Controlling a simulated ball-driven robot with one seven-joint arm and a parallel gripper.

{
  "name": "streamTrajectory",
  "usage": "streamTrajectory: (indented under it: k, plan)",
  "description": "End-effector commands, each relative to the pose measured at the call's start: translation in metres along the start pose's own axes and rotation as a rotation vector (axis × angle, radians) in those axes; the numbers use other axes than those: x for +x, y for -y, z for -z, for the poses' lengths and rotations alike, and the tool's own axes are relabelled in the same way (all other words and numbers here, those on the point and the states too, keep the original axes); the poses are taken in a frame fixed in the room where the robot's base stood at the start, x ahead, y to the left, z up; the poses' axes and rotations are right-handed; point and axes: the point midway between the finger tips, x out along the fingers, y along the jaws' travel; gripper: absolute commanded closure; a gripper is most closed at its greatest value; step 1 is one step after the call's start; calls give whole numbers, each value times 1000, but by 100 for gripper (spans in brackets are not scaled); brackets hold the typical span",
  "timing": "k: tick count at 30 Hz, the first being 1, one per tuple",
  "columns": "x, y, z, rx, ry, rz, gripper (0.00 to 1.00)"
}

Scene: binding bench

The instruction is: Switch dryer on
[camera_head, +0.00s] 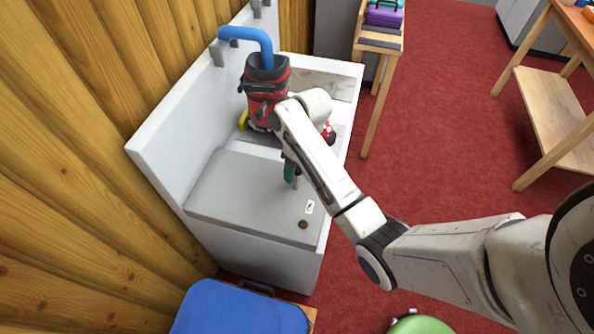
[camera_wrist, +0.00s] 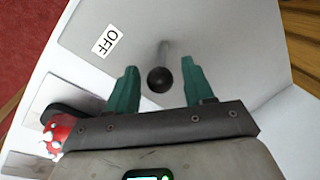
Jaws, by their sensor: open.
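The dryer appears to be the white unit (camera_head: 270,262) with a grey top panel (camera_head: 235,195), left of centre in the head view. A lever with a dark ball knob (camera_wrist: 160,80) stands up from the grey panel in the wrist view, beside a white label reading OFF (camera_wrist: 106,41). The label also shows small in the head view (camera_head: 310,207). My gripper (camera_wrist: 159,67) is open, its green fingers on either side of the lever knob, with gaps visible on both sides. In the head view my gripper (camera_head: 291,172) is low over the panel, and the arm partly hides the lever.
A red and black bag-like item (camera_head: 265,88) with a blue pipe (camera_head: 247,33) stands at the unit's back. A small brown disc (camera_head: 303,225) sits near the panel's front. A wood-plank wall (camera_head: 75,150) borders the left; a blue-topped item (camera_head: 240,312) is in front. Red carpet lies right.

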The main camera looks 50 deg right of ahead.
Motion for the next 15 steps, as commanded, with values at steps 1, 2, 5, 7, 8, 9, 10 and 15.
streamTrajectory:
  k: [1, 2, 5, 7, 8, 9, 10, 15]
  plan:
    - [2, 0, 0, 0, 0, 0, 48]
    - [3, 0, 0, 0, 0, 0, 48]
    - [4, 0, 0, -1, -1, 0, 48]
    - [4, 0, 0, -1, -1, 0, 48]
    - [4, 0, 0, -1, -1, 0, 48]
    - [4, 0, 0, -1, -1, 0, 48]
    - [4, 0, 0, -1, -1, 0, 49]
    - [4, 0, 0, -1, 0, 0, 65]
